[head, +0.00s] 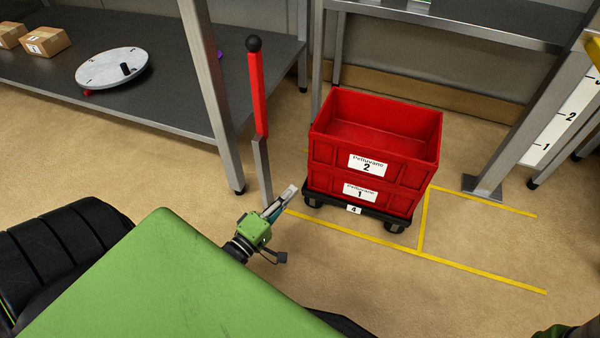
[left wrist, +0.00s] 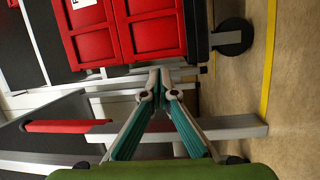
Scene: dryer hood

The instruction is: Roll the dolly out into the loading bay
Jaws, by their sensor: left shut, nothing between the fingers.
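The black wheeled dolly (head: 333,204), labelled 4, stands on the floor under two stacked red crates. The upper crate (head: 412,147) is labelled 2 and looks empty; the lower crate (head: 326,182) is labelled 1. The dolly's edge (left wrist: 198,25) and a wheel also show in the left wrist view. My left gripper (head: 290,192) is shut and empty, low at the dolly's left front in the head view. Its fingertips (left wrist: 160,72) point toward the crates; contact cannot be told. Yellow floor lines (head: 488,277) mark a clear bay at right.
An upright grey bar with a red upper part (head: 257,95) and black knob stands just left of my gripper; its attachment is unclear. A dark shelf (head: 177,100) holds boxes and a round disc. A grey table leg (head: 510,150) stands right of the crates. Front floor is open.

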